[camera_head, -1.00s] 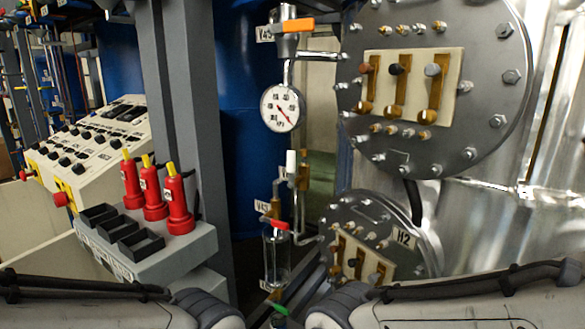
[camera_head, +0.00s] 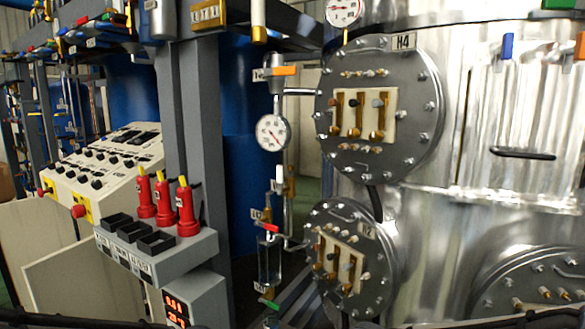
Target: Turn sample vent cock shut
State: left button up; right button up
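A thin pipe line runs down between the blue vessel and the steel vessel. It carries an orange-handled cock (camera_head: 284,71) at the top and a round dial gauge (camera_head: 272,132) below it. A small white-topped fitting (camera_head: 280,173) is lower down. A red-handled cock (camera_head: 268,227) sits above a clear glass sample vessel (camera_head: 268,262), and a green handle (camera_head: 269,304) is beneath the vessel. The labels are too small to tell which one is the sample vent cock. Neither gripper shows; only dark parts of my arms run along the bottom edge.
A grey shelf (camera_head: 205,245) with red yellow-tipped bottles (camera_head: 187,208) and black trays stands left of the line. A grey column (camera_head: 195,110) rises behind it. Flanged plates H4 (camera_head: 425,107) and H2 (camera_head: 385,270) jut from the steel vessel (camera_head: 440,215) on the right.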

aim_at(280, 168)
jog(key=i, duration=1)
jog(key=u, duration=0.4)
